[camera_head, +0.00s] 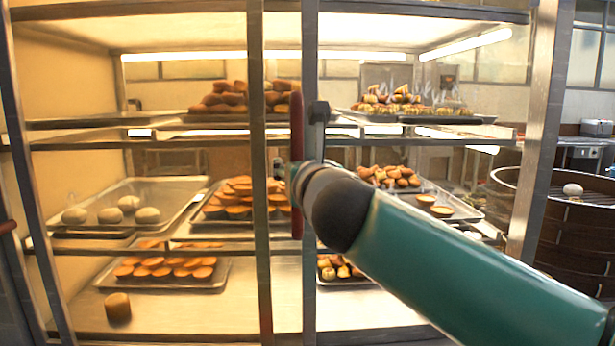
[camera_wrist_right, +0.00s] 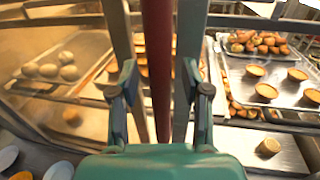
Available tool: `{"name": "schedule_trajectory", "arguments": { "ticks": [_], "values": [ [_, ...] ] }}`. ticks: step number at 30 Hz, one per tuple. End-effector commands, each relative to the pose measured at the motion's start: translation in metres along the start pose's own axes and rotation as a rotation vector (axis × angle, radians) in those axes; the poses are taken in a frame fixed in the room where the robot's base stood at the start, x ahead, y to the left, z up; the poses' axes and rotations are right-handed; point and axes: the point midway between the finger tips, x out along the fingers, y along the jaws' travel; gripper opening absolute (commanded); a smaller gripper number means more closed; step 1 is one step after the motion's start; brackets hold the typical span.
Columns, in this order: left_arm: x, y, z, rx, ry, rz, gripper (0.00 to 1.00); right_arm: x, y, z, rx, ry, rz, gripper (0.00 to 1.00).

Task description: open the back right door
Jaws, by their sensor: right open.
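A glass-fronted cabinet with metal frames fills the head view. Its right door (camera_head: 311,60) has a narrow metal stile near the middle. A red vertical bar handle (camera_head: 297,120) runs along that stile, and it also shows in the right wrist view (camera_wrist_right: 158,40). My right gripper (camera_head: 285,168) is at the handle's lower part, partly hidden behind my arm. In the wrist view its two fingers (camera_wrist_right: 160,78) are open, one on each side of the red handle. I cannot tell whether either finger touches it. The door looks shut. My left gripper is not in view.
Shelves behind the glass hold trays of buns (camera_head: 130,209), tarts (camera_head: 165,267) and pastries (camera_head: 243,98). Large round steamers (camera_head: 565,235) stand to the right of the cabinet. A metal post (camera_head: 541,130) borders the cabinet's right side.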

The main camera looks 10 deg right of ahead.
Motion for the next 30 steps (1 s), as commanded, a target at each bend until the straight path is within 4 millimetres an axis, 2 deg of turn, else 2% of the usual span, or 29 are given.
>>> {"name": "schedule_trajectory", "arguments": {
  "ticks": [5,12,18,24,30],
  "values": [
    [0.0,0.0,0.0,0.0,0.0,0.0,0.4,-0.023,0.001,0.001,-0.001,-0.001,0.002,0.47],
    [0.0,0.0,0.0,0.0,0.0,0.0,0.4,-0.072,0.001,0.0,0.0,-0.001,0.004,0.47],
    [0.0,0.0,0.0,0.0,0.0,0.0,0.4,-0.103,0.002,-0.001,0.0,0.001,0.004,0.47],
    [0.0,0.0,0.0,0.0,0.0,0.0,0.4,-0.115,0.001,-0.002,0.0,0.002,0.002,0.47],
    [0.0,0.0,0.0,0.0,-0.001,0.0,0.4,-0.115,0.001,-0.002,0.0,0.002,0.001,0.47]
  ]
}}
